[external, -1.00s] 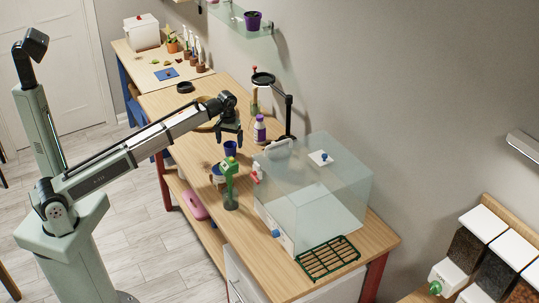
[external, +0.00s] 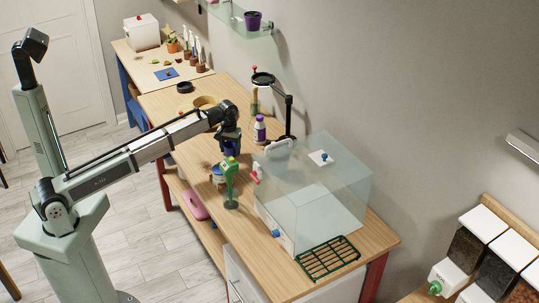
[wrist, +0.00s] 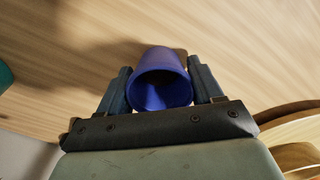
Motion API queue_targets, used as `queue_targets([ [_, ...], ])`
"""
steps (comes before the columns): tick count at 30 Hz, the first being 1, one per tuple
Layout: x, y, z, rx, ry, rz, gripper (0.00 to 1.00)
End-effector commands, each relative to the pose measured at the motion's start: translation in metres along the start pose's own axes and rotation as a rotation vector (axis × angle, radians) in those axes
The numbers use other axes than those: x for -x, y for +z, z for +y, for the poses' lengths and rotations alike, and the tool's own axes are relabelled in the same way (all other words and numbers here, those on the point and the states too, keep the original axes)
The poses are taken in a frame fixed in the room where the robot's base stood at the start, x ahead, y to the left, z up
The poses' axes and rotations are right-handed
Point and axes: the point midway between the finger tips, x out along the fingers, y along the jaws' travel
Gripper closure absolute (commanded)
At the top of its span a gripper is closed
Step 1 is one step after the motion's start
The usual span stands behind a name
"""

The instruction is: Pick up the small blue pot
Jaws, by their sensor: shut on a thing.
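The small blue pot (wrist: 161,68) is between the two fingers of my gripper (wrist: 161,90) in the wrist view, with its open mouth facing the camera and looking empty. A finger touches it on each side, so my gripper is shut on the pot. In the external view, my gripper (external: 230,143) points down over the wooden table, and the pot (external: 231,151) shows only in part below and between the fingers. I cannot tell whether the pot's base touches the table.
A green tool on a stand (external: 230,182) and a blue-and-white tub (external: 217,174) stand close in front of the pot. A round tan tray (external: 204,102) lies behind.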

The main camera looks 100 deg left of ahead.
Motion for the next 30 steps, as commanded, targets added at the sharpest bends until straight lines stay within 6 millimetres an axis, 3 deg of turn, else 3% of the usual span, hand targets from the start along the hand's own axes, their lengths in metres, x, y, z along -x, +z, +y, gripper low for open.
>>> queue_targets([
  [7, 0.000, 0.000, 0.000, 0.000, 0.000, 0.000, 0.65],
  [19, 0.009, 0.000, 0.000, 0.000, 0.000, 0.000, 0.66],
  [23, 0.028, -0.001, 0.001, 0.000, 0.002, 0.002, 0.66],
  [30, 0.081, -0.001, 0.001, 0.000, 0.002, 0.003, 0.66],
])
